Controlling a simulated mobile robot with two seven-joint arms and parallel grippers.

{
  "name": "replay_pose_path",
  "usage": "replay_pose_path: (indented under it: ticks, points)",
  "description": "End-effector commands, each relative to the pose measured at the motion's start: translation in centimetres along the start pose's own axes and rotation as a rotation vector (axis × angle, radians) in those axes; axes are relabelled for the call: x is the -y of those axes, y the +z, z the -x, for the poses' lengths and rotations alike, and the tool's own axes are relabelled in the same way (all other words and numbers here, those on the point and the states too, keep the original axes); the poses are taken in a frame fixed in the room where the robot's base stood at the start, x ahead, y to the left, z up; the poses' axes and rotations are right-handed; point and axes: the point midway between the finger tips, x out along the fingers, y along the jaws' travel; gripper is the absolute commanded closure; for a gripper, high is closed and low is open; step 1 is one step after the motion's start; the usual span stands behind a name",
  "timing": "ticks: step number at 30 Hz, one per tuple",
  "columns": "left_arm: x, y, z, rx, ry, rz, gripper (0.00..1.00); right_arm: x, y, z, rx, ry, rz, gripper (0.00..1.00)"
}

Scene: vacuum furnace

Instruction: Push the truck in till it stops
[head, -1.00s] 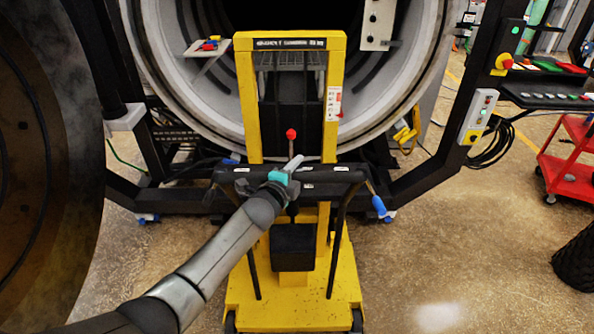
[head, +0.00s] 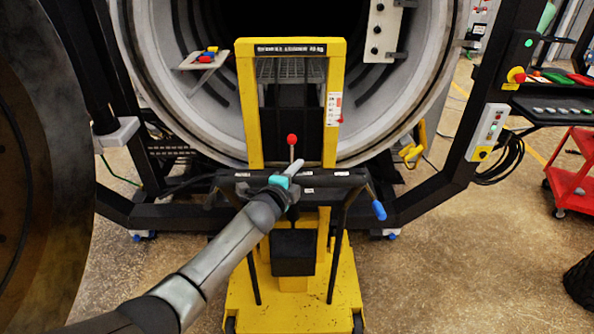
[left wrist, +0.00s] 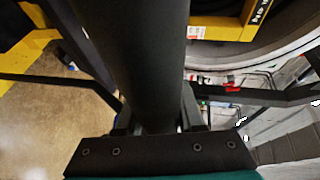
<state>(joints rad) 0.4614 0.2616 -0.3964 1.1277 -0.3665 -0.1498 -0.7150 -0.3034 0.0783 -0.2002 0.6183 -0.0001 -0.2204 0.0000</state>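The yellow lift truck (head: 247,110) stands upright in front of the round furnace opening (head: 432,85), its mast overlapping the lower part of the opening. Its black push handle (head: 335,177) crosses the truck at mid height. My left gripper (head: 288,174) is at the middle of this handle. In the left wrist view, the dark handle bar (left wrist: 150,60) runs between the two fingers, which are closed around it. Whether the truck touches the furnace or its frame is hidden behind the mast and handle. My right gripper is not in view.
A black frame (head: 420,200) runs across the furnace front. The open furnace door (head: 40,180) is close on the left. A control panel (head: 487,132) and a red cart (head: 570,185) stand to the right. Open floor (head: 450,270) lies right of the truck.

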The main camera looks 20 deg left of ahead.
Motion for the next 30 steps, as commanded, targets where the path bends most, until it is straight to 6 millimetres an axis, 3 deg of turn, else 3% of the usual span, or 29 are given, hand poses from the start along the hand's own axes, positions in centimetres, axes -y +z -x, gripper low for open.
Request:
replay_pose_path:
  ticks: [1,9,20,30]
  points:
    - [1.1,0.3,-0.2,0.002,-0.019,-0.003,0.61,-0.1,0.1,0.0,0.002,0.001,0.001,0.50]
    - [0.9,0.3,-0.2,0.004,-0.015,-0.003,0.33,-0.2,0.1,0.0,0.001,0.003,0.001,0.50]
    - [0.5,0.2,0.3,0.004,-0.008,-0.002,0.33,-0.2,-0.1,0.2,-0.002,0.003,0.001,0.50]
    - [0.6,0.3,4.2,0.004,-0.009,-0.004,0.33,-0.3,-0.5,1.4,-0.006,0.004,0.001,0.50]
